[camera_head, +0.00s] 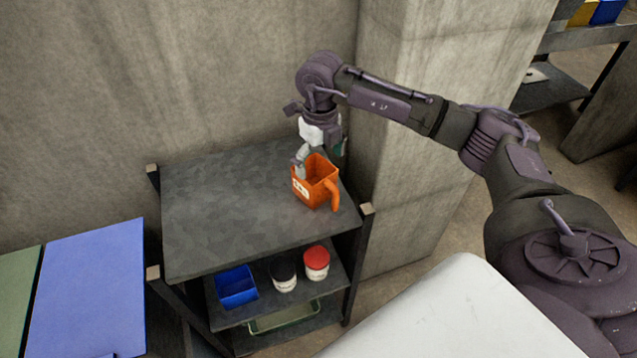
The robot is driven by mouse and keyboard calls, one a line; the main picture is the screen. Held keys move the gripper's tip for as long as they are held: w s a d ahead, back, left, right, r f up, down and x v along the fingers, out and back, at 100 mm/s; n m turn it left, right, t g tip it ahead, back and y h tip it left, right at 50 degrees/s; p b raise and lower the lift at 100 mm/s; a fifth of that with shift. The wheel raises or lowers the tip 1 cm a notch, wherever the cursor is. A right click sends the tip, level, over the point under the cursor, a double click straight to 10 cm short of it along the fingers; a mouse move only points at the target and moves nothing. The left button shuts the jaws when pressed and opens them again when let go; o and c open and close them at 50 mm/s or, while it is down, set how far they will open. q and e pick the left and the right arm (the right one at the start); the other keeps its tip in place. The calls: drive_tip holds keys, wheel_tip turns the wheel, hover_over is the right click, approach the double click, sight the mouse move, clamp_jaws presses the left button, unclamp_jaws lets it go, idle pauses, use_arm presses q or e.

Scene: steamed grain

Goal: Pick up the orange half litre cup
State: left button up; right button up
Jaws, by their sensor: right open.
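The orange half litre cup (314,184) stands upright on the top shelf of a dark rack, near its right end. Its handle points to the lower right, towards the front of the shelf. My right gripper (303,160) hangs down at the cup's far left rim, with its fingers pointing down. It is open. One finger shows by the rim; the other is hard to make out, and I cannot tell whether the fingers touch the cup. My left gripper is not in view.
The dark rack's top shelf (225,205) is clear left of the cup. Below are a blue bin (236,286), a dark-lidded jar (283,275) and a red-lidded jar (316,263). A concrete wall (180,80) stands behind; a concrete pillar (430,190) stands right. A blue panel (90,285) is left.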

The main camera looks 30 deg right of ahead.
sight(320, 187)
wheel_tip(320, 187, down, 6)
drive_tip(key=shift+w+d+f+p, duration=0.1)
drive_tip(key=shift+f+p, duration=0.15)
drive_tip(key=shift+p, duration=0.95)
drive_tip(key=shift+f, duration=0.3)
drive_tip(key=c, duration=1)
drive_tip(key=shift+r, duration=0.1)
